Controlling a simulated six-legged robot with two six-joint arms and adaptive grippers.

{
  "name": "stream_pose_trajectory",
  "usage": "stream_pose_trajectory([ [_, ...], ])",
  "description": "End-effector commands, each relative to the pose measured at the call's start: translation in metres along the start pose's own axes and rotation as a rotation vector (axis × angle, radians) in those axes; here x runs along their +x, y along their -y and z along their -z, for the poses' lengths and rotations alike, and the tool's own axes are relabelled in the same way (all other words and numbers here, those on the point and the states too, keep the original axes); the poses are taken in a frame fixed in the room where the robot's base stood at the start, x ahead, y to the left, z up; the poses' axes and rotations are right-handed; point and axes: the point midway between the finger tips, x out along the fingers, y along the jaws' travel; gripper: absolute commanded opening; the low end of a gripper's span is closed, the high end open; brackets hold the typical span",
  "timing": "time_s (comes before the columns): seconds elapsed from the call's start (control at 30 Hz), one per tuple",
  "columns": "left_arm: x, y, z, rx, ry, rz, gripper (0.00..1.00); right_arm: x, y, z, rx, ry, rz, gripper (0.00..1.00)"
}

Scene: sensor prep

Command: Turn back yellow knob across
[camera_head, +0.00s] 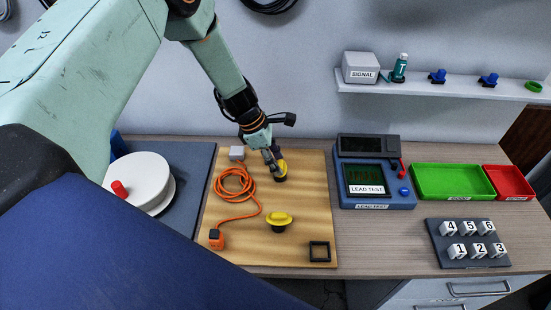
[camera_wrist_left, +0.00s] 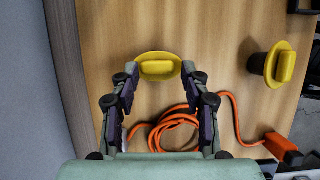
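The back yellow knob (camera_head: 282,168) stands on the wooden board, partly hidden by my left gripper (camera_head: 272,158). In the left wrist view, the back yellow knob (camera_wrist_left: 158,68) has a round flange and a raised grip bar lying left to right in that picture. The open fingers of my left gripper (camera_wrist_left: 159,76) are at either side of it, with gaps to the bar. The front yellow knob (camera_head: 278,219) stands nearer on the board; its bar lies left to right in the head view. My right gripper is not in view.
An orange cable (camera_head: 233,184) lies coiled left of the knobs, near an orange plug (camera_head: 216,240). A black square frame (camera_head: 320,251) lies front right. A blue lead tester (camera_head: 374,186), green tray (camera_head: 451,182) and red tray (camera_head: 509,182) stand to the right.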

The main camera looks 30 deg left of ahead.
Motion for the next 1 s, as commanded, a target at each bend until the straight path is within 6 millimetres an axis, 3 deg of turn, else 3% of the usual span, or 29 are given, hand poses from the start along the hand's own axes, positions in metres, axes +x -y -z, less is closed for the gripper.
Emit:
stream_pose_trajectory([
  [0.43,-0.0004,-0.0004,-0.0002,0.0,0.0,-0.001,0.06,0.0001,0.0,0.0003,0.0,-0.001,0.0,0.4],
  [0.77,-0.0007,-0.002,-0.0004,0.052,0.001,0.018,0.06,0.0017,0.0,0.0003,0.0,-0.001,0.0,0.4],
  [1.0,-0.0005,-0.0053,-0.0009,0.203,0.0,0.078,0.06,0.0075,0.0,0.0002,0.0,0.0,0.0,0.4],
])
